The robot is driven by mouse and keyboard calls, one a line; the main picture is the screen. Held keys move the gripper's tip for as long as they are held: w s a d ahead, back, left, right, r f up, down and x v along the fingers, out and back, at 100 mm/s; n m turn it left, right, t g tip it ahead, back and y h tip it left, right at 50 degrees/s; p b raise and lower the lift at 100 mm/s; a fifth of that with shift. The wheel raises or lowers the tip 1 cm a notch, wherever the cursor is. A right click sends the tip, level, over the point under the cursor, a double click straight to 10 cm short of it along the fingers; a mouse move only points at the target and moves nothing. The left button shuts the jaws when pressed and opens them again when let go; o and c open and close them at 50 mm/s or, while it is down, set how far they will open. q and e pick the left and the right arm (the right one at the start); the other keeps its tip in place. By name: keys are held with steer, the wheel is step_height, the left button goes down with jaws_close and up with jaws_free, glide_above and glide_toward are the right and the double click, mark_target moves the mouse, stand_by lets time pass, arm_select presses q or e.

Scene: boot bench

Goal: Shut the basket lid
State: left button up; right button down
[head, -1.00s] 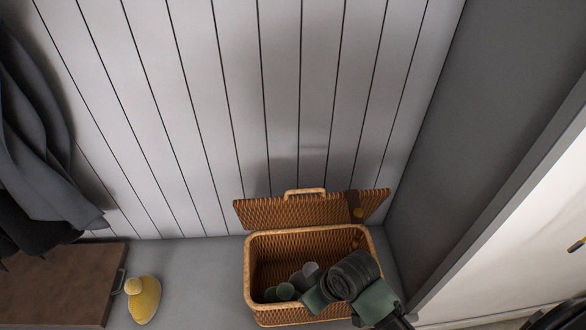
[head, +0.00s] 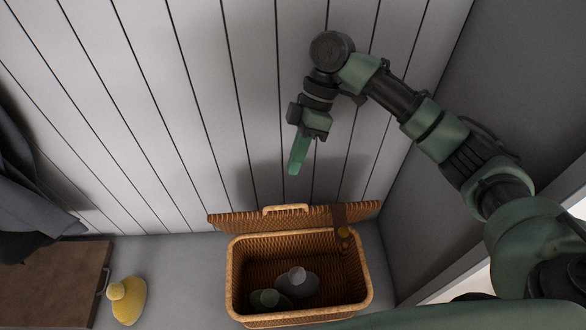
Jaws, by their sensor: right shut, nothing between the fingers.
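The wicker basket (head: 366,287) stands on the grey bench at the lower middle of the head view. Its lid (head: 240,221) is open, standing up along the back rim near the wall, with a pale handle (head: 285,209) on its upper edge and a dark strap with a round button at its right. My right gripper (head: 297,160) is shut and empty, pointing down above the lid, with a gap between its fingertips and the lid. My left gripper is not in view.
Rounded grey and green items (head: 297,283) lie inside the basket. A yellow, rounded object (head: 128,303) stands to the left, beside a brown board or box (head: 50,280). Dark clothing (head: 30,200) hangs at the left. The panelled wall is close behind the lid.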

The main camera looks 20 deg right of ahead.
steer(key=shift+p+x, duration=1.7)
steer(key=shift+x, duration=2.15)
steer(key=shift+w+f, duration=0.1)
steer(key=shift+w, duration=0.05)
